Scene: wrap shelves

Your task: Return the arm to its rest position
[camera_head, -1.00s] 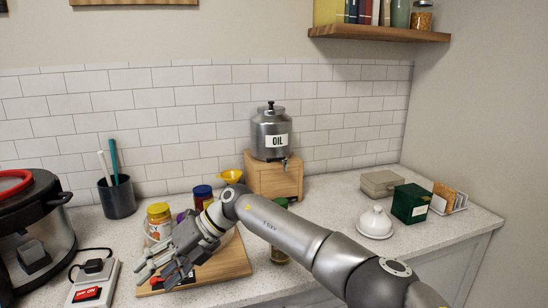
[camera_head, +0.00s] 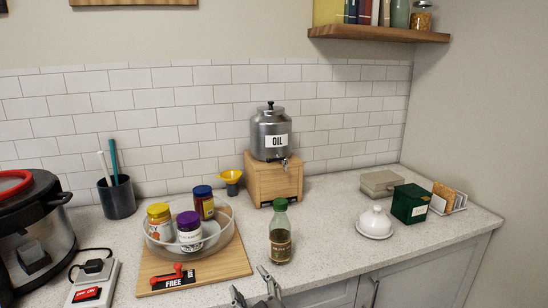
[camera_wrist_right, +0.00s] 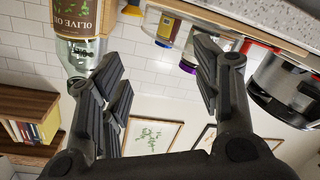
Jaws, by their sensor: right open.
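My right gripper (camera_head: 252,284) shows only by its finger ends at the bottom edge of the head view, in front of the counter. In the right wrist view, the right gripper (camera_wrist_right: 158,65) is open with nothing between its fingers. A green-capped bottle (camera_head: 280,246) stands upright on the counter, just beyond the gripper. In the wrist view, which is upside down, the bottle's olive oil label (camera_wrist_right: 78,16) shows behind the left-hand finger. The rest of my right arm is out of the head view. My left gripper is not in view.
A cutting board (camera_head: 238,262) holds a clear round tray (camera_head: 218,240) with several jars and a red-handled piece marked FREE (camera_head: 180,277). An oil dispenser (camera_head: 270,135) on a wooden stand (camera_head: 262,185) is behind. A white domed dish (camera_head: 375,222) and green box (camera_head: 410,204) stand right.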

